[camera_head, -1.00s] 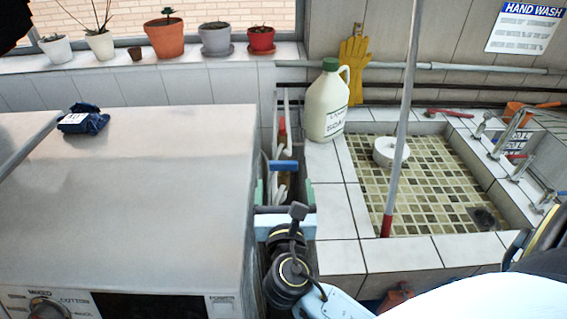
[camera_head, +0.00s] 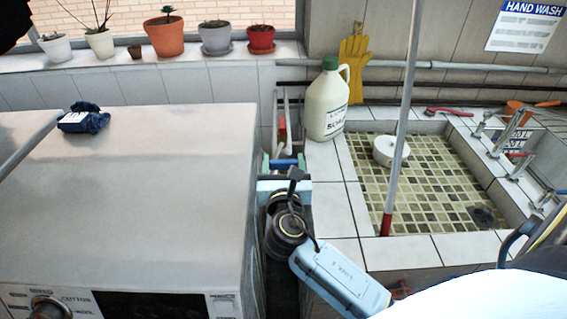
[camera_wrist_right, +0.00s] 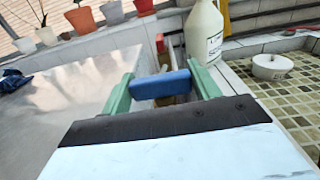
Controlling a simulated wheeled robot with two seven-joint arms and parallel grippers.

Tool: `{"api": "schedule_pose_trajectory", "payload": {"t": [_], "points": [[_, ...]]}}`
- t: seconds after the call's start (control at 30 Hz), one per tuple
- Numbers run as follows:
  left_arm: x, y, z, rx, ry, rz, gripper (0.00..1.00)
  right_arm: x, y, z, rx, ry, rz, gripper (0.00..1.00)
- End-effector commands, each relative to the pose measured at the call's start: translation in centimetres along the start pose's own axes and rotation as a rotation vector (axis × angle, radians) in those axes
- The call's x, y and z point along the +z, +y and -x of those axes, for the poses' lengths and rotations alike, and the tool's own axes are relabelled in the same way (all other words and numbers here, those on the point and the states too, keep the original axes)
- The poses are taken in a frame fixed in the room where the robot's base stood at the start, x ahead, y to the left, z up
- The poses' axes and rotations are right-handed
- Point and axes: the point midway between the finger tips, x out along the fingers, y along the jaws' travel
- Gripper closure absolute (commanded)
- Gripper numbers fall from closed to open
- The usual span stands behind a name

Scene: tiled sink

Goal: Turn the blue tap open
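The blue tap handle (camera_head: 284,163) is a short blue bar low in the narrow gap between the metal-topped machine and the tiled sink. In the right wrist view, the blue handle (camera_wrist_right: 161,85) lies crosswise between the two green fingers of my right gripper (camera_wrist_right: 160,88). The fingers are wide apart, one at each end of the bar. I cannot tell whether they touch it. In the head view, my right gripper (camera_head: 284,165) reaches down the gap from the front, its light blue palm just in front of the handle. My left gripper is not in view.
The machine (camera_head: 150,180) walls the gap on the left, the tiled sink rim (camera_head: 332,200) on the right. A white-green jug (camera_head: 327,105) stands on the rim near the gap. A grey pole (camera_head: 402,130) stands in the basin. White pipes and a red part (camera_head: 282,127) lie behind the handle.

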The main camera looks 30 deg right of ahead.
Motion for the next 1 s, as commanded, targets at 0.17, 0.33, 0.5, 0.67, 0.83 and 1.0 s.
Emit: {"api": "schedule_pose_trajectory", "payload": {"t": [0.17,0.33,0.5,0.67,0.83,1.0], "points": [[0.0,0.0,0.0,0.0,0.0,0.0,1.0,0.0,0.0,0.0,0.0,0.0,0.0,0.63],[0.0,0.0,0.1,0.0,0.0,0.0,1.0,0.0,0.0,0.0,0.007,0.0,0.001,0.63],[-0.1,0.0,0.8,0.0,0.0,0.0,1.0,0.1,-0.1,0.1,0.051,0.001,0.004,0.63],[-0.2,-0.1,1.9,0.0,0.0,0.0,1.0,0.2,-0.1,0.0,0.142,0.001,0.005,0.63],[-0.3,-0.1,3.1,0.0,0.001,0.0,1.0,0.2,-0.1,0.0,0.283,0.001,0.007,0.63],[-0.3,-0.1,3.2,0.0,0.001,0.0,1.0,0.0,-0.2,0.0,0.444,0.0,0.007,0.63]]}}
